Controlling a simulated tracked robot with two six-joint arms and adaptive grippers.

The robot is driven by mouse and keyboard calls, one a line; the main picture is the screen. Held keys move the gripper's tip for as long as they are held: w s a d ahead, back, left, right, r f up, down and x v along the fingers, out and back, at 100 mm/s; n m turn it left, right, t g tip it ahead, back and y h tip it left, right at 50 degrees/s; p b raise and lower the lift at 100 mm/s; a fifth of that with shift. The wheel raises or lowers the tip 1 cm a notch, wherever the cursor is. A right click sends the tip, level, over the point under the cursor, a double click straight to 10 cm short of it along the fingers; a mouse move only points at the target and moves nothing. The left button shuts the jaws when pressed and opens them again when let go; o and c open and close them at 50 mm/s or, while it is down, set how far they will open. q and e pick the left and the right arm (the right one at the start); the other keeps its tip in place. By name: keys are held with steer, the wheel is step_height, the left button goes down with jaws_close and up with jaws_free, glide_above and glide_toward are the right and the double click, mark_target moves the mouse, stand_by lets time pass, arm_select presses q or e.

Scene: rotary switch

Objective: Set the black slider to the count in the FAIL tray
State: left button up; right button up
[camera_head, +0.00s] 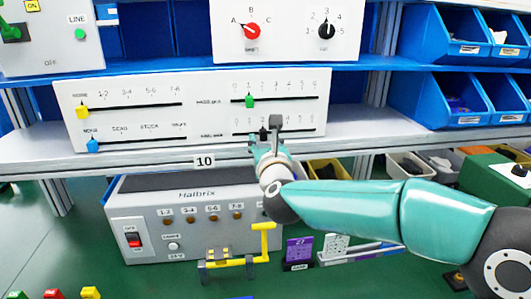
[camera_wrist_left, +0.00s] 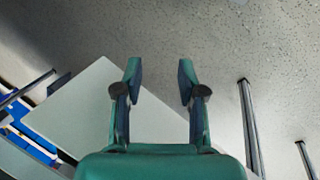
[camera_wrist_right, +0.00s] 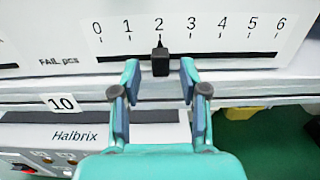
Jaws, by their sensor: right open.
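The black slider (camera_head: 263,133) is on the lower-right track of the white slider panel (camera_head: 215,92), a row labelled "FAIL pcs". In the right wrist view the black slider (camera_wrist_right: 160,62) stands at the 2 mark of a 0 to 6 scale. My right gripper (camera_wrist_right: 159,74) is open, its fingertips to either side of the slider's lower end with gaps; I cannot tell whether they reach its depth. In the head view my right gripper (camera_head: 270,140) partly covers that track. My left gripper (camera_wrist_left: 157,72) is open and empty, seen only in its wrist view. I cannot identify a FAIL tray.
A green slider (camera_head: 249,100) sits above the black one; yellow (camera_head: 82,112) and blue (camera_head: 93,145) sliders are at left. The grey Halbrix box (camera_head: 187,225) stands below the shelf. Blue bins (camera_head: 455,40) and lower bins (camera_head: 405,166) are at right.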

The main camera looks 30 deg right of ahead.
steer(key=v, duration=1.1)
steer(key=shift+s, duration=0.2)
steer(key=shift+f, duration=0.15)
